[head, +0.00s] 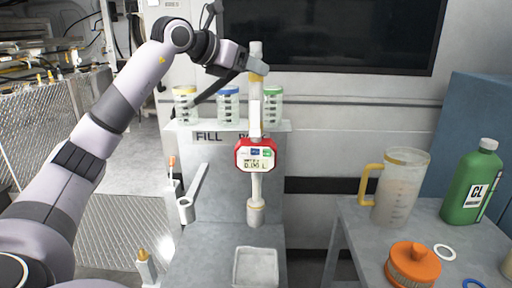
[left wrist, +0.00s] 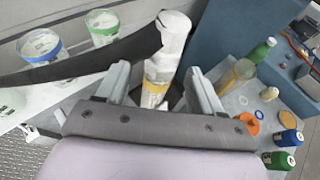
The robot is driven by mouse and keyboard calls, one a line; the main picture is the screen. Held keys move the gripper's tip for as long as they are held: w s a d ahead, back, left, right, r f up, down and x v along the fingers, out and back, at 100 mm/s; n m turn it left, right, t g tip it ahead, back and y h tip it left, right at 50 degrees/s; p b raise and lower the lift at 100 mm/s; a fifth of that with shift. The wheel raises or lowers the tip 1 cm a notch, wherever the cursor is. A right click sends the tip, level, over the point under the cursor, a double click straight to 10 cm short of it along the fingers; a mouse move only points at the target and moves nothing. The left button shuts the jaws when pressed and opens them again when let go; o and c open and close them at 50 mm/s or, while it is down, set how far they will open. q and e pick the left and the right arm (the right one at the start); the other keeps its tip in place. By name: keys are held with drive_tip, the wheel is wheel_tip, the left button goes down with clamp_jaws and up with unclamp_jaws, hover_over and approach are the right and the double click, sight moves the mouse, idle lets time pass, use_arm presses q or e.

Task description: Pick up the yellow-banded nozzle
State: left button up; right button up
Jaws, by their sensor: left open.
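The yellow-banded nozzle is a pale upright tube with a yellow band (head: 257,77) near its top. A red-framed digital meter (head: 257,155) is set on the tube, and a wider pale end (head: 255,214) hangs below. My left gripper (head: 252,70) is at the upper tube, by the yellow band. In the left wrist view, the tube with its yellow band (left wrist: 155,82) shows between the two spread fingers (left wrist: 158,70). The gripper is open; I cannot tell whether a finger touches the tube. My right gripper is not in view.
Jars with yellow (head: 185,104), blue (head: 228,104) and green (head: 273,104) lids stand on a shelf behind. A dark bar crosses near them. At right, a table (head: 350,225) holds a measuring jug (head: 400,187), a green bottle (head: 471,185) and an orange cap-like item (head: 413,266).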

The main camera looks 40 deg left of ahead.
use_arm(q)
drive_tip(key=shift+w, duration=0.15)
clamp_jaws()
idle(0.4)
idle(0.9)
